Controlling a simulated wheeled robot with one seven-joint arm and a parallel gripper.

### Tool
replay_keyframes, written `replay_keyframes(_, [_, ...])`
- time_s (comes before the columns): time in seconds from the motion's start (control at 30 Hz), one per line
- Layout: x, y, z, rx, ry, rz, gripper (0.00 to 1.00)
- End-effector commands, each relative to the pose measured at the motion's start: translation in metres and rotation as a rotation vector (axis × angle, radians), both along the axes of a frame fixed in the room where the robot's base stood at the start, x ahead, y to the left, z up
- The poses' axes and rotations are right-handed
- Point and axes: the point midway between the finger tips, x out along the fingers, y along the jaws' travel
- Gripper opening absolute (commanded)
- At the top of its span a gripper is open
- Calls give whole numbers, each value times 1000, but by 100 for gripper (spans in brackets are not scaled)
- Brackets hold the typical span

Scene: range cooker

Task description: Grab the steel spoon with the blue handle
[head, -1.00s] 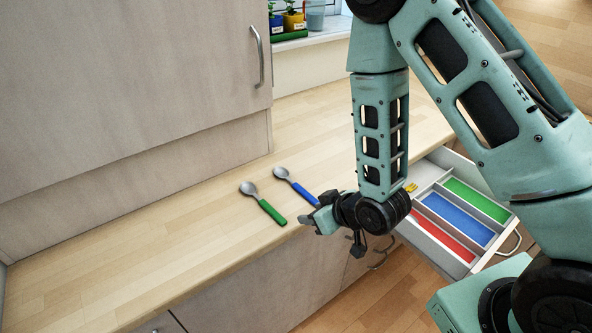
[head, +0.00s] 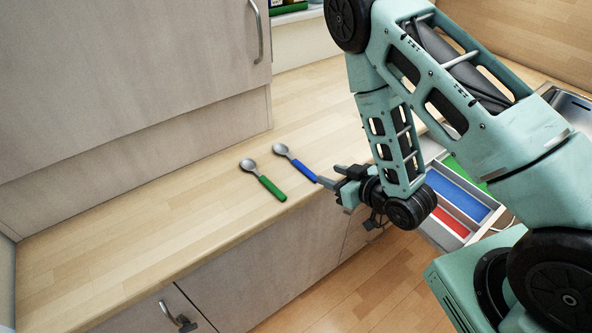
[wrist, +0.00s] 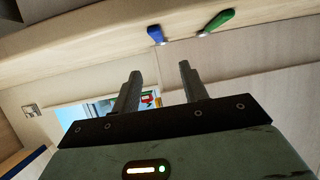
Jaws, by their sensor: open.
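The steel spoon with the blue handle (head: 303,170) lies on the wooden counter in the head view, its bowl towards the wall and its handle towards the front edge. My gripper (head: 328,179) is open at the handle's end, near the counter's front edge; the fingers partly overlap the handle tip in the picture. In the wrist view, the blue handle (wrist: 156,34) shows beyond the two parted fingers (wrist: 160,68), with nothing between them. I cannot tell whether a finger touches the handle.
A spoon with a green handle (head: 270,187) lies just left of the blue one, nearly parallel. An open drawer with a tray of coloured compartments (head: 458,190) is at the right, partly behind my arm. The counter (head: 150,220) to the left is clear.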

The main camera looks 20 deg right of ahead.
Motion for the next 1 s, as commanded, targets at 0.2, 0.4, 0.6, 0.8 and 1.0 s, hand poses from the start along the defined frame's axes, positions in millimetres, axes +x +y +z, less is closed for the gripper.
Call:
replay_keyframes(0.2, [18,8,-13,1,-5,1,44])
replay_keyframes(0.4, [31,12,-19,1,-4,0,44])
replay_keyframes(0.6, [42,17,-24,2,-4,1,44])
replay_keyframes(0.8, [53,22,-29,1,-5,1,44])
replay_keyframes(1.0, [62,25,-32,2,-4,1,44])
